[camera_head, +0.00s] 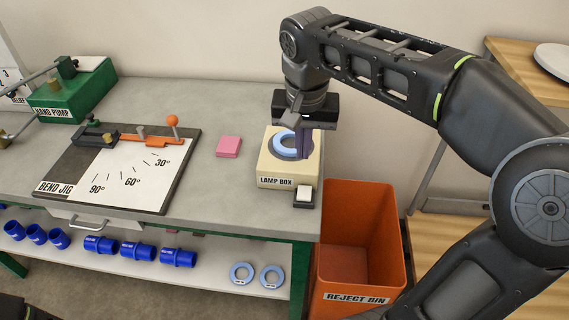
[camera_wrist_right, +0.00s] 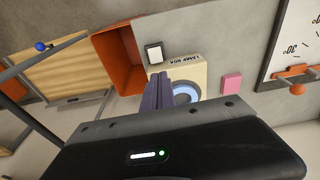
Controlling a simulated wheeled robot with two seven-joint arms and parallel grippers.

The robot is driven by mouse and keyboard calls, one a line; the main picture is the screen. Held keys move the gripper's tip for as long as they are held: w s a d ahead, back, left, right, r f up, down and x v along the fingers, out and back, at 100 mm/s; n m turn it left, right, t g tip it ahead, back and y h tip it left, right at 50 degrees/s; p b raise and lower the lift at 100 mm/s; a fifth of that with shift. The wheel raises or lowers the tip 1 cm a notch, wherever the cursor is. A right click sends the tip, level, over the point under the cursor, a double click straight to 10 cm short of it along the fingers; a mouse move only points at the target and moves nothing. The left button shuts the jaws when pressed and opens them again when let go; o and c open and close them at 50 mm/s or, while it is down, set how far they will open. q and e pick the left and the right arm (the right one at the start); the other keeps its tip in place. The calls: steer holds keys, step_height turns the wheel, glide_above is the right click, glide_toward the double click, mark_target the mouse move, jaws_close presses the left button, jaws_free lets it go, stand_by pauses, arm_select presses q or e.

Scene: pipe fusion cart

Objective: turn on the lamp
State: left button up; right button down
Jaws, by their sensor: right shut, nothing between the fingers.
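The cream lamp box (camera_head: 275,181) stands at the right end of the grey bench, with a light-blue ring (camera_head: 284,142) on a dark round area on its top. A small black switch block with a white rocker (camera_head: 304,193) sits at the box's front right corner; it also shows in the right wrist view (camera_wrist_right: 154,52). My right gripper (camera_head: 303,156) is shut and empty, its fingers pointing down over the right part of the box top, behind the rocker. I cannot tell whether the fingertips touch the box. The fingers hide part of the ring. My left gripper is not in view.
A pink block (camera_head: 229,146) lies left of the box, beside the bend jig (camera_head: 125,180) with its orange lever. The green hand pump (camera_head: 75,97) is at the far left. An orange reject bin (camera_head: 358,232) stands right of the bench. Blue fittings lie on the lower shelf.

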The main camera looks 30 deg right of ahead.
steer(key=p, duration=0.1)
glide_toward(304, 190)
steer(key=f, duration=0.6)
steer(key=shift+w+d+f, duration=0.35)
steer(key=shift+f, duration=0.05)
stand_by(0.4)
